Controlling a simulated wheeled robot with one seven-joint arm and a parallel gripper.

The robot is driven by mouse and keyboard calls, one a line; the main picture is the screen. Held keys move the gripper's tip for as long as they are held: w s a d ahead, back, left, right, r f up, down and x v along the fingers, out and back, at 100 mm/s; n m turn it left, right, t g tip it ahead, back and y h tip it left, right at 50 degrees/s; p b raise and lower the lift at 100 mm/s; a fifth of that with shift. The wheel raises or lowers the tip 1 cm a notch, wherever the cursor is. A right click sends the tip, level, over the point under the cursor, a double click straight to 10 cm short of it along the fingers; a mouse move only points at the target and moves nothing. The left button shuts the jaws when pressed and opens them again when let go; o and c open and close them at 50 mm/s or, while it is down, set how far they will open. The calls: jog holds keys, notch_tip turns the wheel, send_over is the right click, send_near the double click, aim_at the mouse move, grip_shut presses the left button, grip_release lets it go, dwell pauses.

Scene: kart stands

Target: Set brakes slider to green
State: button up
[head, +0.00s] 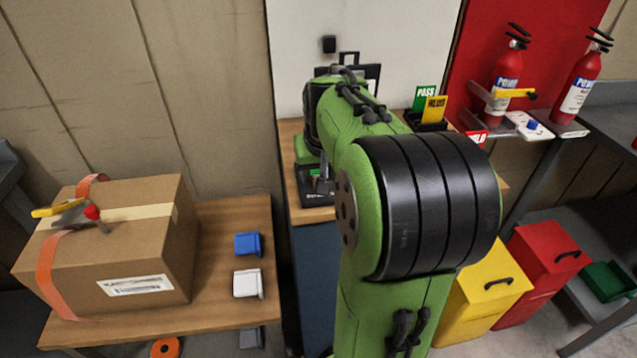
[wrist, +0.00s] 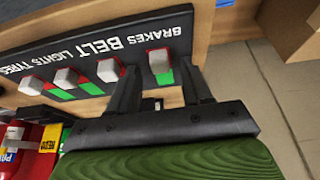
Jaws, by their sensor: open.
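The black slider panel (wrist: 20,62) shows upside down in the wrist view, with the labels BRAKES, BELT, LIGHTS and TYRES. The brakes slider (wrist: 158,60) has a pale square knob and is the rightmost in that view. Red shows at its edge, and a green strip lies exposed on the gripper side of the knob. My gripper (wrist: 162,74) is open, with its two black fingers on either side of the brakes slider's track. The knob lies between or just beyond the fingertips; contact cannot be told. In the head view my arm hides most of this area.
The belt (wrist: 108,70), lights (wrist: 66,77) and tyres (wrist: 31,85) sliders sit beside the brakes slider. PASS and HOLD cards (head: 428,105) stand on the same bench. A cardboard box (head: 110,245) is on the left table. Fire extinguishers (head: 505,70) stand at the right.

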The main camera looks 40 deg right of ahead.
jog(key=shift+w+d+f, duration=0.15)
jog(key=shift+w+f, duration=0.1)
jog(key=shift+f, duration=0.35)
grip_shut()
